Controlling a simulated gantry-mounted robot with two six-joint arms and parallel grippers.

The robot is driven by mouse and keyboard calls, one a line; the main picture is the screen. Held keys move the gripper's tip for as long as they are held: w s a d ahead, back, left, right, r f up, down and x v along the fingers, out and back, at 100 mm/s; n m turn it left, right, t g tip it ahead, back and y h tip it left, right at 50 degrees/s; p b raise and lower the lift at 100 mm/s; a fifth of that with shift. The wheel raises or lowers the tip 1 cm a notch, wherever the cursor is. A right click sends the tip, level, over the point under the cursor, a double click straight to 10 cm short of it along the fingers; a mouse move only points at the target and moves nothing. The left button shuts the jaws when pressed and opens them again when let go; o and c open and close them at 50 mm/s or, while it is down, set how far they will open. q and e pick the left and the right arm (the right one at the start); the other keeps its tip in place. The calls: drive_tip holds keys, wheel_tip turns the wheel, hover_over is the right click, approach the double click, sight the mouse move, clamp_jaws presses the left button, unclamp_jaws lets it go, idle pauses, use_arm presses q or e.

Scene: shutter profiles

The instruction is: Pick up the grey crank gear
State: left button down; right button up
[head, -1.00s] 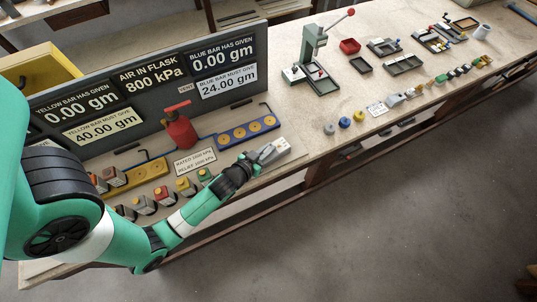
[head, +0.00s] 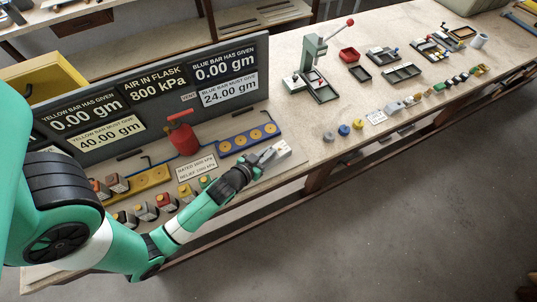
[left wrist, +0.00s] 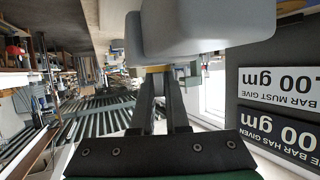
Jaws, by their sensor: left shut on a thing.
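My left gripper (head: 270,155) is over the front part of the bench, to the right of the row of small blocks. It is shut on a pale grey blocky thing (head: 283,148). In the left wrist view this grey thing (left wrist: 205,25) fills the top, smooth with rounded edges, at the ends of the two dark fingers (left wrist: 160,85). I cannot tell from its shape whether it is the crank gear.
A dark sign board (head: 150,95) stands behind the gripper, with a red flask (head: 183,138) and a blue holed bar (head: 247,138) before it. A green press (head: 312,55) and several trays stand farther right. Bare bench (head: 300,115) lies between.

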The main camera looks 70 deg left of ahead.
use_arm(q)
drive_tip(key=s+d+r, duration=0.1)
drive_tip(key=s+r+p, duration=0.1)
drive_tip(key=r, duration=0.1)
drive_tip(key=s+d+r, duration=0.1)
drive_tip(key=r, duration=0.1)
drive_tip(key=shift+s+d+r, duration=0.2)
drive_tip(key=shift+s+d, duration=0.05)
drive_tip(key=shift+d, duration=0.1)
drive_tip(key=b+v, duration=0.1)
drive_tip(key=v, duration=0.9)
drive_tip(key=shift+d+r, duration=0.15)
drive_tip(key=shift+d, duration=0.05)
use_arm(e)
drive_tip(key=shift+r, duration=0.1)
